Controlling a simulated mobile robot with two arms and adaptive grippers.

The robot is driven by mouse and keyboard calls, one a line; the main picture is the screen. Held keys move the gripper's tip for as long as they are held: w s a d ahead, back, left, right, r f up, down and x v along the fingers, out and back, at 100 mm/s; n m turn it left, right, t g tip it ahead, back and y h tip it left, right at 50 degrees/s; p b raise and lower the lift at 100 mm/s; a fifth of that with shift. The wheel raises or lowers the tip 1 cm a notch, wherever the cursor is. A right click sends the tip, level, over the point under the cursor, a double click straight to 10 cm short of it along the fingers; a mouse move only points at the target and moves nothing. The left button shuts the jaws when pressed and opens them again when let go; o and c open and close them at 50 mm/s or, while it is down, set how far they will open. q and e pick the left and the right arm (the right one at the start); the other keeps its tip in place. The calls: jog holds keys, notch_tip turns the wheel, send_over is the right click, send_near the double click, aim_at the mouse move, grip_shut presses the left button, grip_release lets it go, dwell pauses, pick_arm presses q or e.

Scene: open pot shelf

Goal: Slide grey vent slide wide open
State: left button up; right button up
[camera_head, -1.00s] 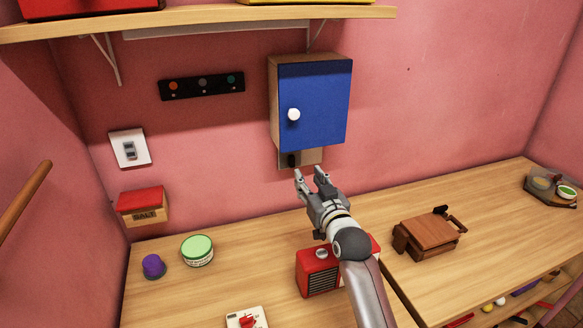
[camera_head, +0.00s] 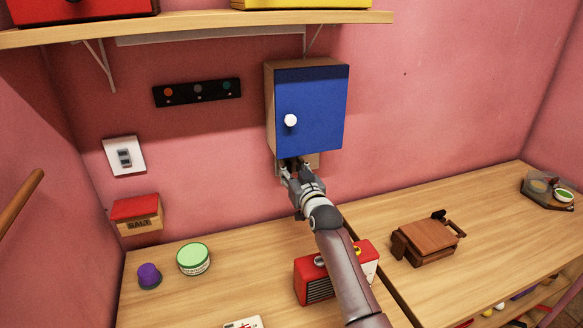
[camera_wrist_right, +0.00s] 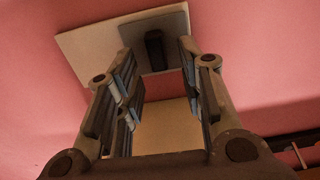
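The grey vent slide (camera_wrist_right: 176,30) is a square grey panel with a dark upright handle (camera_wrist_right: 154,50), set on a pale vent plate (camera_wrist_right: 85,50) on the pink wall. In the head view the pale plate (camera_head: 313,161) shows just under the blue cabinet, partly hidden by my right gripper (camera_head: 294,172). My right gripper is open in front of the plate. In the wrist view its fingers (camera_wrist_right: 156,58) are spread left and right of the handle, with gaps on both sides, and hold nothing. My left gripper is not in view.
The blue-doored cabinet (camera_head: 312,108) with a white knob hangs just above my right gripper. A red radio (camera_head: 315,282) stands on the counter under my right arm. A wooden press-like box (camera_head: 427,240) stands to the right. The wall right of the cabinet is clear.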

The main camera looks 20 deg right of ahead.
jog(key=shift+w, duration=0.45)
grip_shut()
